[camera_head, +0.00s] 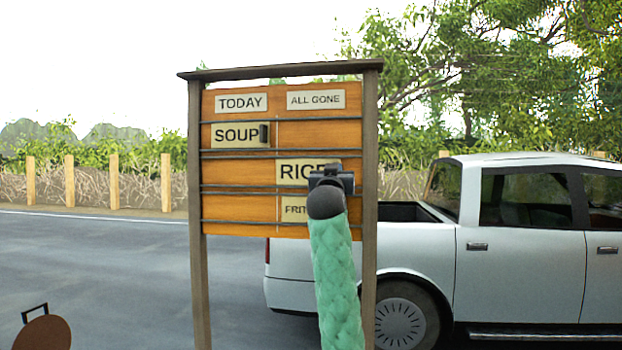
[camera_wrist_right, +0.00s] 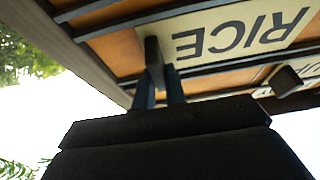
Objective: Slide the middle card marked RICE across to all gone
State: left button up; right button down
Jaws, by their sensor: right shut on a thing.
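The card marked RICE (camera_head: 294,172) lies in the middle row of the wooden menu board (camera_head: 235,171). It is in the right column, under the ALL GONE label (camera_head: 315,99), its left edge near the column's dividing line. In the right wrist view the RICE card (camera_wrist_right: 240,34) shows upside down. My right gripper (camera_head: 331,178) is at the card's right end and hides its last letter. The wrist view shows its fingers (camera_wrist_right: 160,88) shut on the card's dark knob (camera_wrist_right: 153,55). My left gripper is not in view.
The SOUP card (camera_head: 233,136) is in the row above, under TODAY (camera_head: 241,103). A lower card (camera_head: 293,210), partly hidden by my arm, is in the right column. Posts (camera_head: 369,200) frame the board. A pickup truck (camera_head: 520,240) stands behind at right. A brown object (camera_head: 42,334) shows at lower left.

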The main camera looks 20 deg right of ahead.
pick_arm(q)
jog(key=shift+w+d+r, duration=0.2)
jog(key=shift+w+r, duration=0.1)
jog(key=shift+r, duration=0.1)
pick_arm(e)
jog(key=shift+s+d, duration=0.5)
jog(key=shift+d, duration=0.25)
jog(key=c, duration=1.7)
grip_release()
jog(key=shift+o, duration=1.3)
jog(key=shift+s+d, duration=0.15)
jog(key=shift+d, duration=0.05)
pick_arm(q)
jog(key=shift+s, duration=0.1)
